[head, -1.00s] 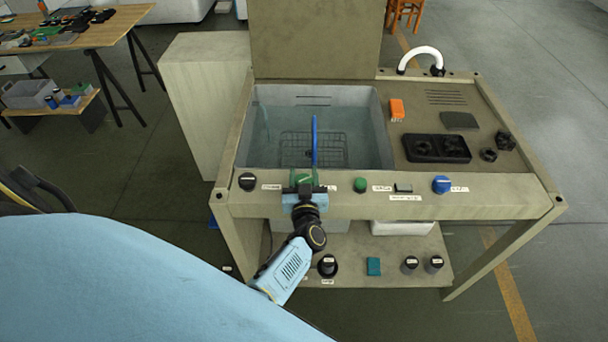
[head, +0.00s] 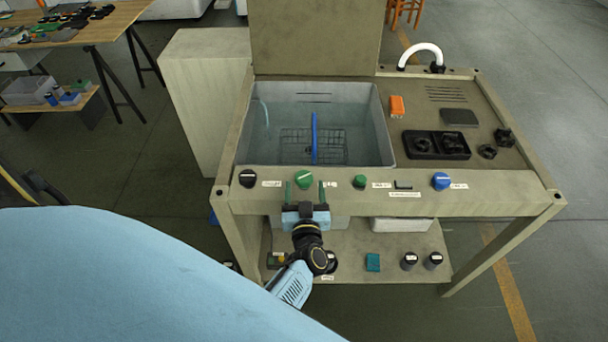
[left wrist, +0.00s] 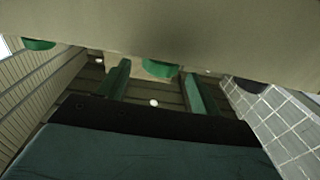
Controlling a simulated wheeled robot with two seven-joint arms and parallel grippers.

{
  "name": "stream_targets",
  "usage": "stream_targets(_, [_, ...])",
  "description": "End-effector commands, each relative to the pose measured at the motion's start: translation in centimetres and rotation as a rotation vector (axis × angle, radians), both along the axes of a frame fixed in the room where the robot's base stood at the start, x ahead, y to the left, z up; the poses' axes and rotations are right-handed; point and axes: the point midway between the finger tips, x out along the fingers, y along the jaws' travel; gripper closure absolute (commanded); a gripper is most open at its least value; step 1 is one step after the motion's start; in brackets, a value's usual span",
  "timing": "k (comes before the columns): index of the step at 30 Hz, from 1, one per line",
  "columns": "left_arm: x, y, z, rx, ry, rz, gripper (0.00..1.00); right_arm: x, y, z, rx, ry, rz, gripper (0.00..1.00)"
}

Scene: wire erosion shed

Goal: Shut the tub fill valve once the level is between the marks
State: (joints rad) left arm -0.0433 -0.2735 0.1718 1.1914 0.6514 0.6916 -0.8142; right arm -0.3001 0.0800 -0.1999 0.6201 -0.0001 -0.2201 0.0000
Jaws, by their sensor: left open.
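The tub (head: 380,150) stands open in the bench and holds clear water with a wire basket (head: 335,148) and an upright blue strip (head: 314,138). A pale curved streak shows at its left inside wall; I cannot tell if it is running water. Dark lines mark the back wall, but the level against them is unclear. A green knob (head: 303,179) with a pale bar sits on the front panel. My left gripper (head: 305,191) is open just in front of it, fingers apart either side. The knob also shows between the fingers in the left wrist view (left wrist: 160,68). My right gripper is out of view.
The front panel also carries a black knob (head: 248,179), a smaller green knob (head: 360,182) and a blue knob (head: 441,181); labels are unreadable. A black tray (head: 436,146) and orange block (head: 397,106) lie on the bench top. A lower shelf (head: 345,265) holds small containers.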

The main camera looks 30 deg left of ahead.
Motion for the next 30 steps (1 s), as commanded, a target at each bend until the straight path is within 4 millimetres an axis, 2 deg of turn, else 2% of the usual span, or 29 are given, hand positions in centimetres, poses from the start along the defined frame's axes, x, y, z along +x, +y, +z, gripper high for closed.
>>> stream_targets(3, [-2.4,-1.6,-0.1,-0.002,0.002,0.002,0.35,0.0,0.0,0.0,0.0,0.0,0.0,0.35])
stream_targets(11, [-5.5,-3.8,0.0,0.001,0.001,0.001,0.35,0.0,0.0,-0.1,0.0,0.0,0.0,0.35])
stream_targets(16, [-6.1,-4.1,0.0,0.001,0.0,0.001,0.35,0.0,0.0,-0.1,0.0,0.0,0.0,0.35])
stream_targets(30, [-6.1,-4.2,0.0,0.001,0.0,0.0,0.35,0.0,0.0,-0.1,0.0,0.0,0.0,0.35])
